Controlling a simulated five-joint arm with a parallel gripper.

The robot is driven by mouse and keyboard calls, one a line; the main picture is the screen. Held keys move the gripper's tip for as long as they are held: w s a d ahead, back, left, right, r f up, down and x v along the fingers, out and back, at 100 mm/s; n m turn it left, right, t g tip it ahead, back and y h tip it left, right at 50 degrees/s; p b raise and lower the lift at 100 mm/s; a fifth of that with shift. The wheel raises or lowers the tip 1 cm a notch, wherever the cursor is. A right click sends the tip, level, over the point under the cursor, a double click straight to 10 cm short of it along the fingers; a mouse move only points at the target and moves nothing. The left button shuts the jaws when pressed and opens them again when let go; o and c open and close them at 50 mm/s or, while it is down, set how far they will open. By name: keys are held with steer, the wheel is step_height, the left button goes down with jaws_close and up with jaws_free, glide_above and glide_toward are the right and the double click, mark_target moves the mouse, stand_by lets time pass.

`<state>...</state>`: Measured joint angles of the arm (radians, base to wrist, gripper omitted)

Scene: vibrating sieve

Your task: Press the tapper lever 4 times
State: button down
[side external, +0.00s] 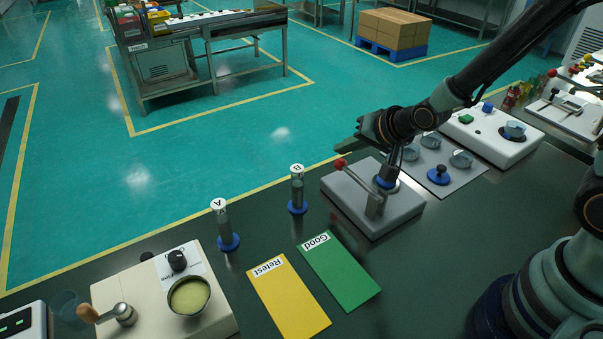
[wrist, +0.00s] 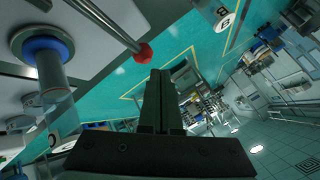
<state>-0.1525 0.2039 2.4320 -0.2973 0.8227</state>
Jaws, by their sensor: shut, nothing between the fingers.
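The tapper (side external: 385,217) is a light grey box on the dark bench. Its lever (side external: 358,178) is a thin metal rod with a red knob (side external: 340,163) at its left end, raised above the box. My gripper (side external: 340,147) is shut and empty, pointing left just above the red knob in the side view. In the wrist view the shut fingers (wrist: 163,80) show beside the red knob (wrist: 143,53), with a visible gap. A clear cylinder with a blue collar (side external: 386,183) stands on the tapper behind the lever; it also shows in the wrist view (wrist: 45,62).
Cylinders A (side external: 222,230) and B (side external: 297,193) stand left of the tapper. A yellow Retest mat (side external: 288,298) and a green Good mat (side external: 340,272) lie in front. A cream device (side external: 130,285) holds a bowl. Dishes on a grey plate (side external: 465,180) sit right of the tapper.

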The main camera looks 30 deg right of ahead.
mark_target(341, 160)
steer(key=shift+f, duration=0.15)
steer(key=shift+f, duration=0.25)
steer(key=shift+f, duration=1.25)
stand_by(1.4)
steer(key=shift+r, duration=0.1)
stand_by(0.4)
steer(key=shift+r, duration=1.6)
steer(key=shift+r, duration=2.5)
steer(key=shift+r, duration=1.9)
